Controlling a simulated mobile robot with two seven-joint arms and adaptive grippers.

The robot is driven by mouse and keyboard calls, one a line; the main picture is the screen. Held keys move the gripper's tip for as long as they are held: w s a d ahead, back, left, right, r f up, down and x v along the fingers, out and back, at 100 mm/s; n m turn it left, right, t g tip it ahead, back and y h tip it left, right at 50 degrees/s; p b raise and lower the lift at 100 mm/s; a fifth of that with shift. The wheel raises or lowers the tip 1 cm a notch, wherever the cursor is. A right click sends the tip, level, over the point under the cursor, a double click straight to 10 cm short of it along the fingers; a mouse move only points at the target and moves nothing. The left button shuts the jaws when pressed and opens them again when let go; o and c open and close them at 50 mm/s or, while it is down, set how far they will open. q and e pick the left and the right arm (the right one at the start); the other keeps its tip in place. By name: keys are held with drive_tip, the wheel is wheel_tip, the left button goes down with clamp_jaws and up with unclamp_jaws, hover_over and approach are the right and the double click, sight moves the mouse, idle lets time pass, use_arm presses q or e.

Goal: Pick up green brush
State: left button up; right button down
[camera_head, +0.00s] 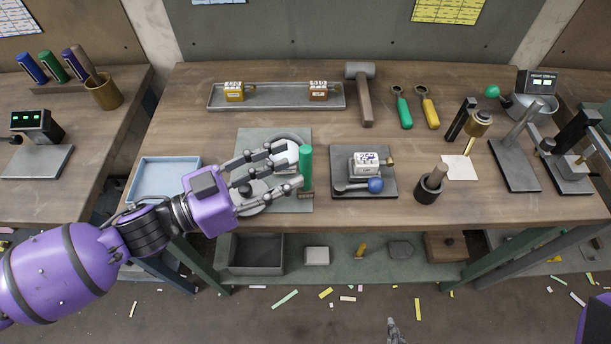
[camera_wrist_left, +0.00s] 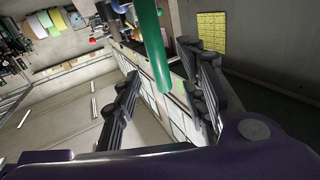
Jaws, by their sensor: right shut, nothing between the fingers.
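The green brush (camera_head: 306,160) is upright on the grey mat on the workbench, its handle up and its brown bristle end low. My left gripper (camera_head: 289,167) reaches in from the left, fingers spread, just left of the handle. The lower end of the brush is partly hidden by a finger in the head view. My right gripper (camera_head: 394,332) shows only as grey fingertips at the bottom edge, shut and empty, away from the bench.
The grey mat (camera_head: 262,137) also carries a round metal dish (camera_head: 293,139), partly covered by my left gripper. To the right is a dark plate (camera_head: 345,152) with a labelled block and blue-ended lever. A blue tray (camera_head: 150,176) lies left. A hammer (camera_head: 362,92) lies behind.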

sight(300, 164)
use_arm(q)
drive_tip(key=x, duration=0.5)
drive_tip(key=shift+r+p, duration=0.1)
drive_tip(key=shift+p, duration=0.3)
clamp_jaws()
